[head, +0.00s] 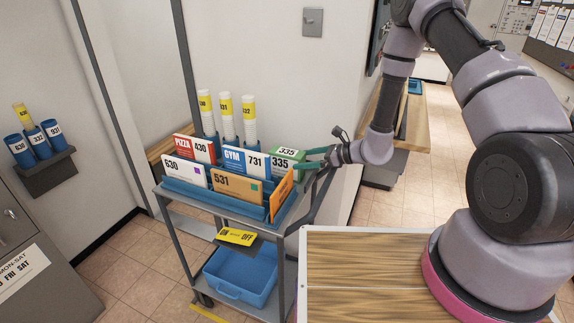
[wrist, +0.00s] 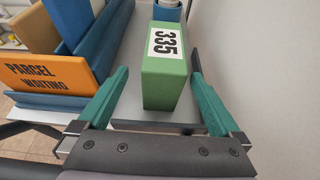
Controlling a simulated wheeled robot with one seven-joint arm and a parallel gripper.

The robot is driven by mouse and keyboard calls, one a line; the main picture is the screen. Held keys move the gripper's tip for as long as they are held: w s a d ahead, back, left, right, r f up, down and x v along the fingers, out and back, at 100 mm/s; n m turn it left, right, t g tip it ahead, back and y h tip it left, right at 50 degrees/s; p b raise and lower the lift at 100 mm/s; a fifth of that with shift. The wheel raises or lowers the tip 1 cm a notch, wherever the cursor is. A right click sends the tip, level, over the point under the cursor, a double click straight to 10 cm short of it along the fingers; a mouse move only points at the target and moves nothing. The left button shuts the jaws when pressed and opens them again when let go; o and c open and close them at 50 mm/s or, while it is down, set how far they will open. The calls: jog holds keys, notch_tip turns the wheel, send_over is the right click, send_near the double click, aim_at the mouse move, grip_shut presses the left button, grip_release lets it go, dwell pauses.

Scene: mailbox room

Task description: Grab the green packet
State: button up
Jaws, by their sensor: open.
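The green packet (wrist: 166,83) is a box with a white label reading 335 on its upper face. In the head view the green packet (head: 287,154) stands at the right end of the cart's upper shelf. My gripper (wrist: 158,82) is open, with one green finger on each side of the packet's near end. A gap shows between the left finger and the packet. The right finger is close to the packet's side, and I cannot tell whether it touches. In the head view my gripper (head: 306,158) reaches the packet from the right, and its fingertips are partly hidden.
The cart (head: 237,210) holds a blue rack with envelopes, including an orange PARCEL WAITING card (wrist: 58,75) left of my gripper. White tubes (head: 226,117) stand behind. A blue bin (head: 240,275) sits on the lower shelf. A wall (wrist: 262,60) rises close on the right.

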aim_at(286, 160)
jog(key=x, duration=0.8)
jog(key=shift+w+d, duration=0.1)
jog(key=shift+w, duration=0.15)
grip_shut()
jog(key=shift+r, duration=0.1)
